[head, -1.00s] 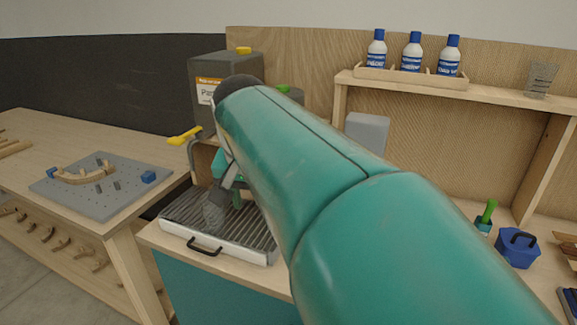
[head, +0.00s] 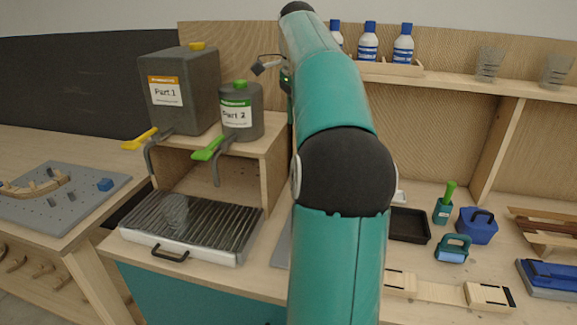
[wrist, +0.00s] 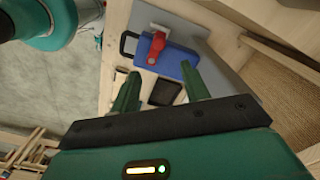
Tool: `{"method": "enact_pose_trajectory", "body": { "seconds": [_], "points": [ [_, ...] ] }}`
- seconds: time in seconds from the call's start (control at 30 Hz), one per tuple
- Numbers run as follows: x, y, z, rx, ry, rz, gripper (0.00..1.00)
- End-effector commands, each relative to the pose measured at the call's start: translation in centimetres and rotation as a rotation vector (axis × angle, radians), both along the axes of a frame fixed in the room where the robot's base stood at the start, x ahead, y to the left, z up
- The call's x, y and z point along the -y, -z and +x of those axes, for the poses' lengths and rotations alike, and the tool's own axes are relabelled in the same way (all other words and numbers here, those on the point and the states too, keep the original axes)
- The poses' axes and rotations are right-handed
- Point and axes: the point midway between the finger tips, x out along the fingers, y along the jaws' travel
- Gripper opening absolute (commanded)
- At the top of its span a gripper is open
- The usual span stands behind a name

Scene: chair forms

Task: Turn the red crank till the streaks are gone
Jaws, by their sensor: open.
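In the wrist view, the red crank (wrist: 156,48) sits on a blue box-shaped body (wrist: 181,64) beside a grey panel. My gripper (wrist: 160,72) is open and empty, its two green fingers pointing toward the blue body. The crank lies beyond the fingertips, apart from them as far as I can tell. No streaks can be made out at this size. In the head view the crank is not visible; my raised teal arm covers the middle of the bench.
A clear cup (head: 175,210) stands on the grated tray (head: 205,250), below the Part 1 container (head: 180,85) and Part 2 container (head: 240,105). Right of my arm are a black tray (head: 409,226), a blue lidded box (head: 477,228) and a teal-handled tool (head: 453,248).

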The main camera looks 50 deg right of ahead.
Motion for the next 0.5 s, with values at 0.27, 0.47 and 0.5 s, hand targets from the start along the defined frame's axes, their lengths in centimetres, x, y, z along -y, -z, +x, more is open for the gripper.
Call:
{"method": "enact_pose_trajectory", "body": {
  "seconds": [0.27, 0.47, 0.5],
  "points": [
    [-0.1, 4.2, -0.2, -0.002, -0.001, 0.001, 0.46],
    [-0.2, 8.2, -0.1, -0.001, -0.004, 0.001, 0.46],
    [-0.2, 9.0, 0.0, -0.002, -0.005, 0.001, 0.46]
  ]
}}
